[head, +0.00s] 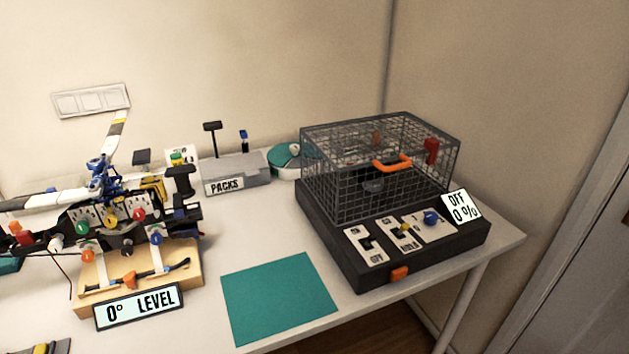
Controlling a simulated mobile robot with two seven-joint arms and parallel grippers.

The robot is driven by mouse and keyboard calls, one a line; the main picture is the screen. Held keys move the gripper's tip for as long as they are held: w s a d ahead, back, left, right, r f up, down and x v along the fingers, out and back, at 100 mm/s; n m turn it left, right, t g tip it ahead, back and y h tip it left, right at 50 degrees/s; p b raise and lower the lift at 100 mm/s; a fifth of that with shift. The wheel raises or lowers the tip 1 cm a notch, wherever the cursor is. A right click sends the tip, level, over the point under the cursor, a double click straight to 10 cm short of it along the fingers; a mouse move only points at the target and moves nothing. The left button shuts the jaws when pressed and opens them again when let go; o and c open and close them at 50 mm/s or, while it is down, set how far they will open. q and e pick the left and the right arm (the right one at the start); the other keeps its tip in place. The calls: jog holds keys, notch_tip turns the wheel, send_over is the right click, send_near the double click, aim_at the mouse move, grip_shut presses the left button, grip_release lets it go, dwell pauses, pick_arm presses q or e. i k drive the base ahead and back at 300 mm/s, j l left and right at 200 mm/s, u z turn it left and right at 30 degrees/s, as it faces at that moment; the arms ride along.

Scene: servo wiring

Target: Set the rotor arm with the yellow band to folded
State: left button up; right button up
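A model helicopter-like machine (110,215) stands on a wooden base at the left. A blue rotor hub (97,170) is at its top. A pale rotor arm with a yellow band (118,124) extends from near the hub up and toward the back wall. Another pale rotor arm (45,200) extends left from the hub area. Whether the yellow-banded arm is folded or spread I cannot tell for sure. The hub joints are small and partly hidden by blue parts. Neither of my grippers shows in the head view.
A "0° LEVEL" sign (138,306) stands in front of the base. A teal mat (278,298) lies clear at the table's front. A black box with a wire cage (380,165) and knobs stands right. A grey "PACKS" holder (236,172) and a round teal-topped item (283,155) stand behind.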

aim_at(111, 143)
jog(key=k+j+u, duration=0.1)
jog(key=u, duration=0.35)
jog(key=k+j+u, duration=0.15)
jog(key=u, duration=0.3)
jog(key=k+j+u, duration=0.15)
jog(key=u, duration=0.3)
